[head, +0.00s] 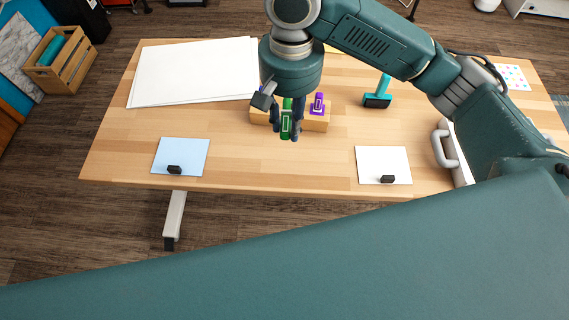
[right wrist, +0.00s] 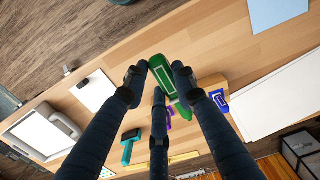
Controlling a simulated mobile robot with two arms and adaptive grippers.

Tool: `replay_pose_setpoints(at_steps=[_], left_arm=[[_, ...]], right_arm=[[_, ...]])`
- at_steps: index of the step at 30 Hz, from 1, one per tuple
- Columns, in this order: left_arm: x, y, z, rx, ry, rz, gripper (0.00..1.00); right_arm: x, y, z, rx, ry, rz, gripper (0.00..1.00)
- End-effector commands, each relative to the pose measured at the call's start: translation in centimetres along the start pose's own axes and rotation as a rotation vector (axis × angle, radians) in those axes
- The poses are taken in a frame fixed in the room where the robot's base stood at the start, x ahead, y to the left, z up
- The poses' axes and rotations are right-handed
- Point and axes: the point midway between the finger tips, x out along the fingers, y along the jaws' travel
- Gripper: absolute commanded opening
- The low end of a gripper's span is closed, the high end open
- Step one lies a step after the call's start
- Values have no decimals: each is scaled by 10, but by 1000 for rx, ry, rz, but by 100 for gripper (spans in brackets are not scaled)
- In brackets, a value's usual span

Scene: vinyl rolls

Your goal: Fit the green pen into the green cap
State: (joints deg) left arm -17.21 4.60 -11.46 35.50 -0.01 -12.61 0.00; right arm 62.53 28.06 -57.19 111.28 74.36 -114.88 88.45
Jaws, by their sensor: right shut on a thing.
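My right gripper (head: 287,130) is shut on the green pen (head: 286,121), with its fingers around it, above the front of the wooden block (head: 316,123). In the right wrist view the green pen (right wrist: 161,77) lies between the fingertips of the gripper (right wrist: 158,72). A narrower green part (right wrist: 183,108) shows beyond it toward the block; I cannot tell whether this is the pen's end or the green cap. The green cap is not clearly distinguishable, and the gripper hides the middle of the block. My left gripper is not in view.
A purple piece (head: 318,104) stands on the block's right. A teal squeegee-like tool (head: 378,97) stands to its right. Large white sheets (head: 190,75) lie at the back left. A blue sheet (head: 185,153) and a white sheet (head: 380,160) lie near the front edge, with bare table between.

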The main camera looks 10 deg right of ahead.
Motion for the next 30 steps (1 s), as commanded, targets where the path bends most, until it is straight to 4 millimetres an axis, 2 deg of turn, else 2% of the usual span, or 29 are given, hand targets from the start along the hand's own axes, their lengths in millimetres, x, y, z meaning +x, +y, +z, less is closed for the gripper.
replay_pose_setpoints(at_steps=[5, 16, 19, 26, 30], left_arm=[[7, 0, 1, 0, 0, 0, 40], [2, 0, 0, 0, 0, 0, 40], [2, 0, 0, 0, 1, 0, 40], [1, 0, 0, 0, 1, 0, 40], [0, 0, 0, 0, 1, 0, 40]], right_arm=[[35, -4, 1, 14, -9, 4, 10], [128, -2, -3, 13, -5, 5, 10], [145, -2, -4, 11, -3, 5, 10], [167, -2, -5, 12, -3, 3, 10], [189, -2, -5, 11, -3, 4, 10]])
